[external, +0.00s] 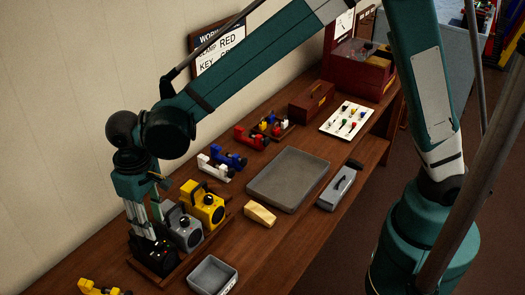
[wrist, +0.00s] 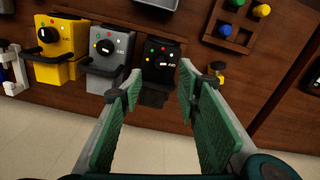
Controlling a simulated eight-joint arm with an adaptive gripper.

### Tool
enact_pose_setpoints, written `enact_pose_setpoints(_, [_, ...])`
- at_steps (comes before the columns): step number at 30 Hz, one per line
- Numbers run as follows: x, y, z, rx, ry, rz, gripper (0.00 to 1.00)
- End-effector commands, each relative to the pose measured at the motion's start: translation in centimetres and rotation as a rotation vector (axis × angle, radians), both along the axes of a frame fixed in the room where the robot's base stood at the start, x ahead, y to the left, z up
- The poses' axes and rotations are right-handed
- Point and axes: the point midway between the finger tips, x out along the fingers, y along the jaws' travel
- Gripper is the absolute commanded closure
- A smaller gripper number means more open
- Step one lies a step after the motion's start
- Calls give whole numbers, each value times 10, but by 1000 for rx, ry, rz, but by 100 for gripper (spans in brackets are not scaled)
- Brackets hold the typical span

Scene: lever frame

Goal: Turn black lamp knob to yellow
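The black lamp (external: 153,252) stands at the near end of a row of three lamps. In the wrist view the black lamp (wrist: 148,75) faces me, with its round black knob (wrist: 166,63) at the middle and small coloured dots around it. A white mark on the knob points roughly right; which dot it meets is too small to tell. My gripper (external: 143,212) is directly above the black lamp, pointing down. In the wrist view my gripper (wrist: 157,83) is open and empty, its green fingers spread just before the black lamp, apart from the knob.
A grey lamp (wrist: 103,62) and a yellow lamp (wrist: 60,65) stand beside the black lamp on a wooden board. A grey bin (external: 212,274), a wooden block (external: 260,215) and a grey tray (external: 288,180) lie to the right. A yellow clamp (external: 97,287) is at the near end.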

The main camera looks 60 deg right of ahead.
Motion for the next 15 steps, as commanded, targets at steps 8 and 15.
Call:
enact_pose_setpoints(8, [0,0,0,0,0,0,67])
enact_pose_setpoints(15, [0,0,-6,0,0,0,67])
